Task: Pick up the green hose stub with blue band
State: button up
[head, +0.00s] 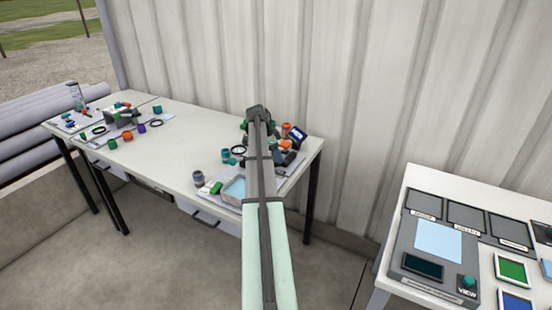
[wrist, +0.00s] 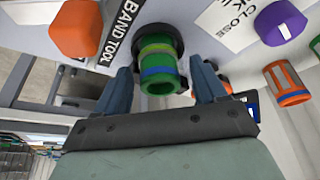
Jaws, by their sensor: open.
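The green hose stub with a blue band (wrist: 158,50) is in the middle of the wrist view, its open end facing the camera. A lighter green band also shows on it, and its far end meets a dark round collar. My gripper (wrist: 163,82) is open, with one blue-grey finger on each side of the stub. Gaps show between the fingers and the stub; I cannot tell how deep the fingers reach. In the head view my arm extends over the far table and hides most of the gripper's surroundings; I cannot pick out the stub there.
In the wrist view an orange knob (wrist: 76,28) is left, a purple knob (wrist: 279,22) right, and an orange cylinder (wrist: 287,85) lower right. In the head view the white table (head: 180,150) stands against a ribbed wall (head: 360,90), its middle mostly clear. A control panel (head: 440,240) is front right.

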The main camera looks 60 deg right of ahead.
jog(key=shift+c, duration=0.5)
jog(key=c, duration=1.1)
notch_tip(320, 180, up, 9)
jog(key=shift+w+a+r, duration=0.15)
jog(key=shift+w+r, duration=0.05)
jog(key=shift+w, duration=0.1)
jog(key=w+d, duration=0.3)
jog(key=w, duration=0.3)
jog(key=w+d+f, duration=0.1)
jog(key=w+d, duration=0.2)
jog(key=w, duration=0.4)
jog(key=w+d+f, duration=0.1)
jog(key=w+d, duration=0.3)
jog(key=w, duration=0.3)
